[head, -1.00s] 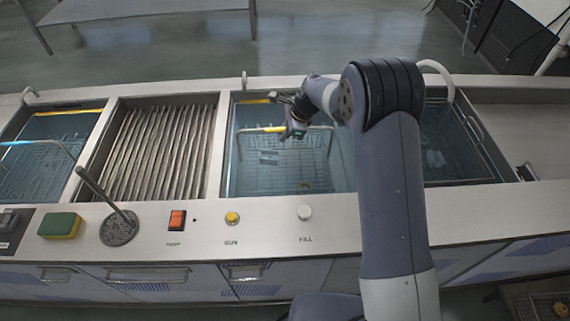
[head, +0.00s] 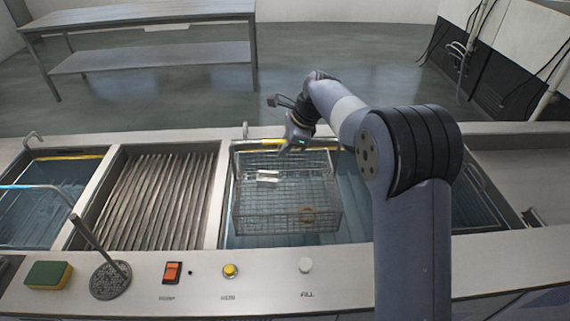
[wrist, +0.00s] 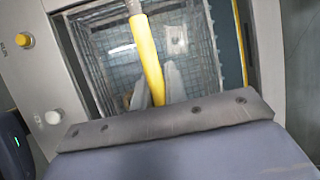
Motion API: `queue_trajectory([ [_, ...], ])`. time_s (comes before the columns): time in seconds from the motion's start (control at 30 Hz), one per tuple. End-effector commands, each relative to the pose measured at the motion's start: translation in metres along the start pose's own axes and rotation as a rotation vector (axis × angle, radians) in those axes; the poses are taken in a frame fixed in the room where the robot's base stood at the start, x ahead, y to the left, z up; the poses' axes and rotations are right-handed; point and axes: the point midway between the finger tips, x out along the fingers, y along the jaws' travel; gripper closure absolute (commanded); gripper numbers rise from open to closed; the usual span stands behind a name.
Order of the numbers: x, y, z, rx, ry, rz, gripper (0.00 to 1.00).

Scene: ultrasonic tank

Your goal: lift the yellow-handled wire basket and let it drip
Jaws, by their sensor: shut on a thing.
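The wire basket (head: 285,205) hangs over the middle tank (head: 352,200) in the head view, raised so its mesh sides show clear of the water. A small pale part (head: 267,176) and a brown ring (head: 307,214) lie in it. My gripper (head: 294,141) is at the top of the basket. In the wrist view my gripper (wrist: 158,88) is shut on the basket's yellow handle (wrist: 149,62), with the mesh below it. Dripping water is too small to tell.
A ribbed draining section (head: 160,195) lies left of the tank, with another water-filled tank (head: 50,195) beyond it.

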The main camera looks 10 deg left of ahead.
Motion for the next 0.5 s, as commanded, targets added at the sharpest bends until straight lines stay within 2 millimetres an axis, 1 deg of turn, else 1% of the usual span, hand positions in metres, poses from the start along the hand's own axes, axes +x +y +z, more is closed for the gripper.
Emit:
queue_trajectory([
  [0.03, -0.010, -0.003, 0.005, -0.003, -0.002, -0.007, 1.00],
  [0.13, -0.023, -0.006, 0.010, -0.002, -0.002, -0.006, 1.00],
  [0.5, -0.049, -0.011, 0.021, -0.001, -0.001, -0.003, 1.00],
])
